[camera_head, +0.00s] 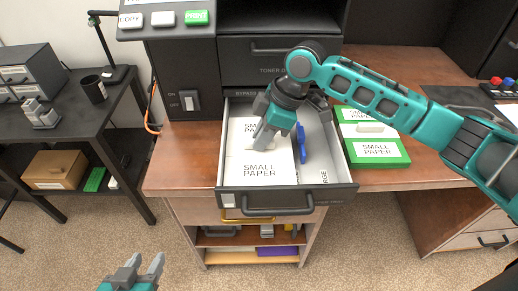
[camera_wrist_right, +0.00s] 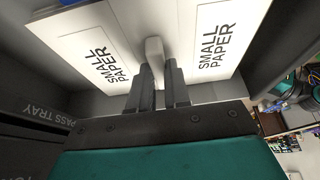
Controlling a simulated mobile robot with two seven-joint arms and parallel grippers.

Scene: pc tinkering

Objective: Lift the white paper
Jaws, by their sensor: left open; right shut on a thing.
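The white paper (camera_head: 240,165), printed SMALL PAPER twice, lies in the left part of the open drawer (camera_head: 345,187). In the right wrist view, the white paper (camera_wrist_right: 125,25) has a white handle (camera_wrist_right: 154,46) standing up from its middle. My right gripper (camera_head: 261,140) reaches down over the paper. My right gripper, also in the right wrist view (camera_wrist_right: 160,78), is shut on this handle. The fingers hide part of the paper. I cannot tell whether the paper is clear of the drawer floor. My left gripper (camera_head: 138,268) is open and empty, low in front of the desk.
A blue object (camera_head: 301,143) lies in the drawer right of the paper. A green SMALL PAPER pack (camera_head: 378,160) sits on the desk, right of the drawer. The printer (camera_head: 215,75) stands behind. The floor in front is clear.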

